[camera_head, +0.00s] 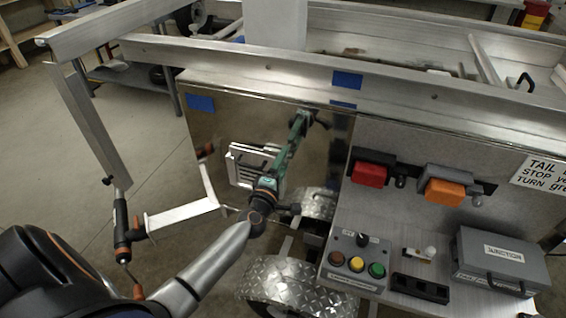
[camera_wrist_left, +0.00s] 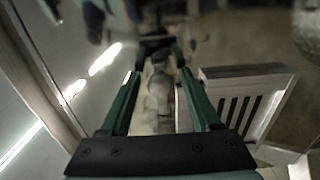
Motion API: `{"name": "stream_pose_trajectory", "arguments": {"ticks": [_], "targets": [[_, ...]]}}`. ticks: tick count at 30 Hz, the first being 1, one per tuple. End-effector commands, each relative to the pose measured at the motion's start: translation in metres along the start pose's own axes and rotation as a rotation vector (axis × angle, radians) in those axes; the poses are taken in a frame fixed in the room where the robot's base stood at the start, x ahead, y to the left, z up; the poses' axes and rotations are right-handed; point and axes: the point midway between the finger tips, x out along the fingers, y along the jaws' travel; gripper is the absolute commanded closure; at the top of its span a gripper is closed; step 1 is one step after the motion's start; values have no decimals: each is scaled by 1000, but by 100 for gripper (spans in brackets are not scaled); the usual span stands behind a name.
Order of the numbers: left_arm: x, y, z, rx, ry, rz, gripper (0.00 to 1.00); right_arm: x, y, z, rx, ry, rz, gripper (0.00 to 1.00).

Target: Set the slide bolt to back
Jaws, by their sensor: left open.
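A small fitting with a pale round knob (camera_head: 428,252) is on the grey panel at the lower right in the head view; it looks like the slide bolt. Its knob sits at the right end of a light plate; I cannot tell its exact setting. My left gripper (camera_head: 302,122) is well up and left of it, in front of the shiny panel below the rail. In the left wrist view the green fingers (camera_wrist_left: 155,60) are apart. A blurred pale rounded shape (camera_wrist_left: 159,92) shows between them, and I cannot tell what it is. My right gripper is out of view.
A button box (camera_head: 355,265), a black block (camera_head: 420,288) and a junction box (camera_head: 502,262) surround the fitting. Red (camera_head: 370,174) and orange (camera_head: 445,192) lamps are above. A white vent (camera_wrist_left: 240,105) is right of the fingers. The aluminium rail (camera_head: 430,95) crosses behind.

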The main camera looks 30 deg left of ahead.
Motion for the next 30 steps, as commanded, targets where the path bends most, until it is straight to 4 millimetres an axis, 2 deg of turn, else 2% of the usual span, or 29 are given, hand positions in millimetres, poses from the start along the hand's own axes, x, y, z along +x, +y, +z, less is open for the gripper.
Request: {"name": "stream_pose_trajectory", "arguments": {"ticks": [6, 22, 30], "targets": [[0, 0, 0, 0, -1, 0, 39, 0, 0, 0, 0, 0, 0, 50], [0, 0, 0, 0, 0, -1, 98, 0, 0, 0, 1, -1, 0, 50], [0, 0, 0, 0, 0, -1, 100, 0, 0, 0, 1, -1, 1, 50]]}}
